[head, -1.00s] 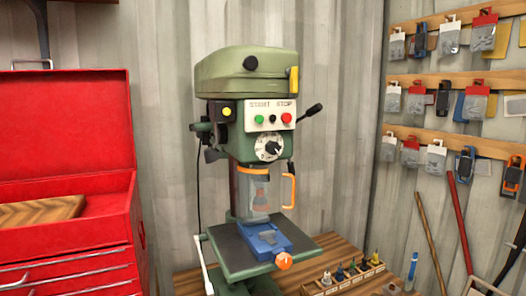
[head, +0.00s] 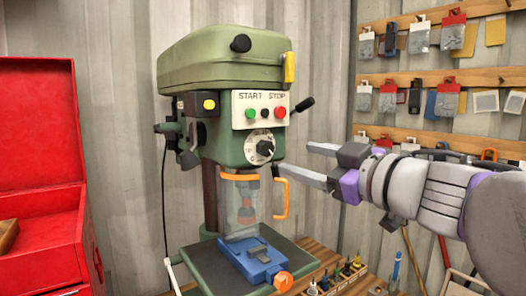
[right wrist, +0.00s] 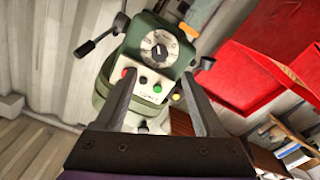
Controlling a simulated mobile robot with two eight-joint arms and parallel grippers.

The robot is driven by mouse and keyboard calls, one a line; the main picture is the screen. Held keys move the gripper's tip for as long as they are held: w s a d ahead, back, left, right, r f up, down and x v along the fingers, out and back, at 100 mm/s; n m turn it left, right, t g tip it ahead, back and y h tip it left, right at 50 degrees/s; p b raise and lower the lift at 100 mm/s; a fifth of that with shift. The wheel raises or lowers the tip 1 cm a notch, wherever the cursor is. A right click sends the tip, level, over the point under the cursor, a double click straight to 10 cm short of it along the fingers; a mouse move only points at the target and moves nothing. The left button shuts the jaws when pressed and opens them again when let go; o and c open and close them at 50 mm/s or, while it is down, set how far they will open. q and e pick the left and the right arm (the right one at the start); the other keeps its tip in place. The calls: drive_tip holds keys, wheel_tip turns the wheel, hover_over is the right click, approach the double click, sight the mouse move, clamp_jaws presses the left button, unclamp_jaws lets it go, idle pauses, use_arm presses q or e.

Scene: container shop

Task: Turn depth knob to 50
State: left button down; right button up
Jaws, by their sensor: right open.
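The depth knob (head: 265,148) is a black pointer knob on a round white dial on the front of the green drill press (head: 222,70). It sits below the START and STOP buttons. The dial's numbers are too small to read. In the right wrist view the depth knob (right wrist: 158,48) shows beyond the fingertips, upside down. My right gripper (head: 294,158) comes in from the right in the head view, its open fingers pointing at the drill press just right of the dial. It holds nothing, and I see a gap between it and the knob. My left gripper is not in view.
A black-knobbed lever (head: 303,104) sticks out right of the dial. A clear guard (head: 242,207) with an orange handle (head: 283,192) hangs below it. A blue vise (head: 255,261) sits on the press table. A red tool chest (head: 40,180) stands left.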

sight(268, 149)
drive_tip(key=p+x, duration=0.1)
drive_tip(key=x, duration=0.8)
drive_tip(key=shift+w+a, duration=0.1)
drive_tip(key=shift+w, duration=0.1)
drive_tip(key=shift+c, duration=0.2)
clamp_jaws()
